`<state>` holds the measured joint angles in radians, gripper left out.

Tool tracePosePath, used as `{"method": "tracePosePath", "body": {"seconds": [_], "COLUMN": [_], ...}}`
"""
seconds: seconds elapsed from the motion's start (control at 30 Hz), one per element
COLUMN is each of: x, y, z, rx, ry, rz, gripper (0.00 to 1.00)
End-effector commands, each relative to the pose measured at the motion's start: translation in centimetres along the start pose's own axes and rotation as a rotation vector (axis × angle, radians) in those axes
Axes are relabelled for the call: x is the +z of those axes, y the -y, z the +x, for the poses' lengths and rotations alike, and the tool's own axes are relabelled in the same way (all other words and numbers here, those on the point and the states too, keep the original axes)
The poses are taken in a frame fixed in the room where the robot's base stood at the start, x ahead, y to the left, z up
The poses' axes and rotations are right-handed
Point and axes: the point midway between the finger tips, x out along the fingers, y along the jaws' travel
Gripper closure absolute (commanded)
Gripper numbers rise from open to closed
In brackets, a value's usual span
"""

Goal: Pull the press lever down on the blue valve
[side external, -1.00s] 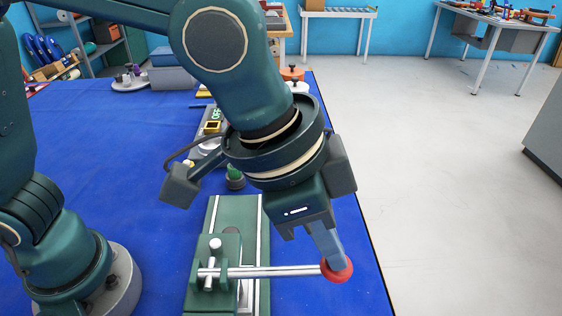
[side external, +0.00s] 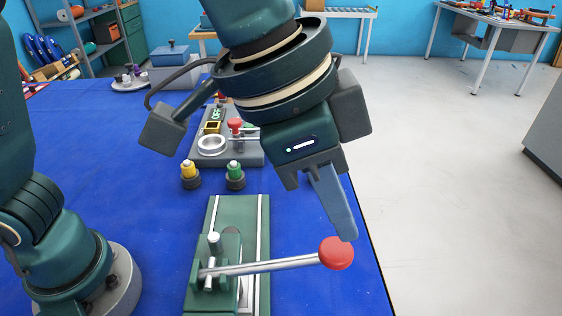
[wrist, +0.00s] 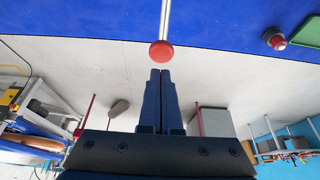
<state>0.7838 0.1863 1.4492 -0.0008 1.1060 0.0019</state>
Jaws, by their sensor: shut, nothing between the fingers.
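The press lever is a silver rod (side external: 275,265) with a red knob (side external: 337,253), pivoted on a green press (side external: 226,205). The rod slopes slightly up toward the knob. In the wrist view the knob (wrist: 161,51) is just beyond my fingertips, with the rod running away behind it. My gripper (side external: 346,236) is shut and empty, pointing down. Its tips overlap the knob's upper right edge in the side view; in the wrist view (wrist: 160,72) a small gap shows. I cannot make out a blue valve under the press.
A yellow-topped piece (side external: 190,175) and a green-topped piece (side external: 235,177) stand behind the press. A grey fixture (side external: 226,155) with a red knob is farther back. The blue tabletop (side external: 110,150) is clear to the left; its right edge lies close to the lever knob.

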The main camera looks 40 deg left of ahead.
Motion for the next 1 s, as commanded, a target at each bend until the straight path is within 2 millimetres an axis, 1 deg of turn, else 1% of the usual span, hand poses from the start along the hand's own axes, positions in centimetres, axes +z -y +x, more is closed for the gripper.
{"method": "tracePosePath", "body": {"seconds": [0.53, 1.0], "x": [-1.0, -1.1], "y": [0.0, 0.0], "z": [-2.3, -2.5], "rx": [0.000, 0.000], "ry": [-0.001, 0.000], "rz": [0.000, 0.000], "gripper": [1.00, 1.00]}}
